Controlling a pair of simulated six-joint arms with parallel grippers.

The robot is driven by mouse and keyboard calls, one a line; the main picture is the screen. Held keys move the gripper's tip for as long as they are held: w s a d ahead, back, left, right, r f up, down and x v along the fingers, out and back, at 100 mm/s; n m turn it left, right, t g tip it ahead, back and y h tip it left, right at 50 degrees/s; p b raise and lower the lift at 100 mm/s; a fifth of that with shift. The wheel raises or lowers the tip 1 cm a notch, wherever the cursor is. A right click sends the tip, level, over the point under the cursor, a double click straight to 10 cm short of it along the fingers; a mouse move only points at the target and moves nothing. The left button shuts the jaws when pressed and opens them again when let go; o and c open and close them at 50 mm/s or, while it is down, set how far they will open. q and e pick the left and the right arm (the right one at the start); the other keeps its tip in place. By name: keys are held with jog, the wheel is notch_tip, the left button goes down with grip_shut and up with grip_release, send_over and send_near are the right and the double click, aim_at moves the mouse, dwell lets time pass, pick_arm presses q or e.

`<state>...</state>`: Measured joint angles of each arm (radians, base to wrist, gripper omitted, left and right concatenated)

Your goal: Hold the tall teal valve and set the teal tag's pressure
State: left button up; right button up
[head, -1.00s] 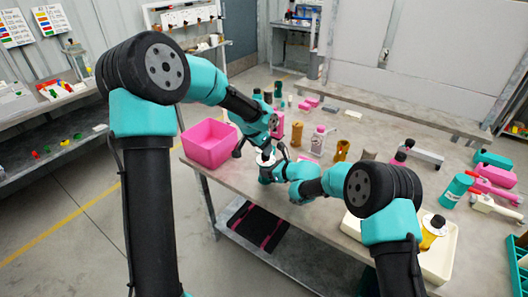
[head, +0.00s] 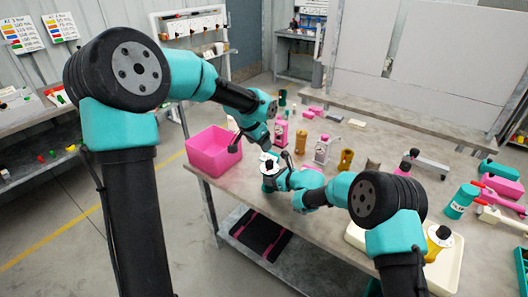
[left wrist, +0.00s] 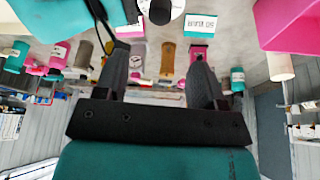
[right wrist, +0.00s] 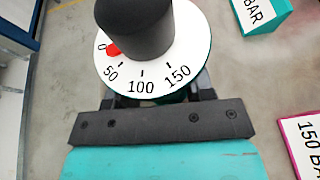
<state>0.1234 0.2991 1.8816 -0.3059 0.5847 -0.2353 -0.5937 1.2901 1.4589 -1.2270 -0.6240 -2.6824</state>
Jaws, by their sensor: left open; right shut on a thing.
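The teal valve (head: 269,183) stands upright near the table's front left edge, with a white dial and black knob on top. In the right wrist view the dial (right wrist: 180,72) is marked 0, 50, 100 and 150, and its red pointer is by 0. My right gripper (head: 284,181) is shut on the valve's body below the dial. My left gripper (head: 262,143) is open just behind the valve, its fingers near but apart from the knob (left wrist: 160,12).
A pink bin (head: 213,155) stands left of the valve. A pink tag (right wrist: 302,140) starting with 150 lies to the right. Several gold, grey and pink parts, including a gold cylinder (head: 300,141), stand behind. A cream tray (head: 447,262) is at the front right.

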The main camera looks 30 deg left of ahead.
aim_at(270, 161)
pick_arm(q)
jog(key=w+n+g, duration=0.1)
jog(key=n, duration=0.5)
jog(key=w+d+n+g, duration=0.1)
jog(key=w+n, duration=0.1)
jog(key=n, duration=0.4)
jog(key=w+n+g+y, duration=0.1)
jog(key=n+g, duration=0.1)
jog(key=n, duration=0.4)
jog(key=shift+w+d+r, duration=0.15)
jog(key=shift+w+d, duration=0.1)
jog(key=shift+w, duration=0.1)
notch_tip(270, 161, down, 12)
dwell(0.3)
jog(key=shift+n, duration=0.3)
jog(key=c, duration=0.9)
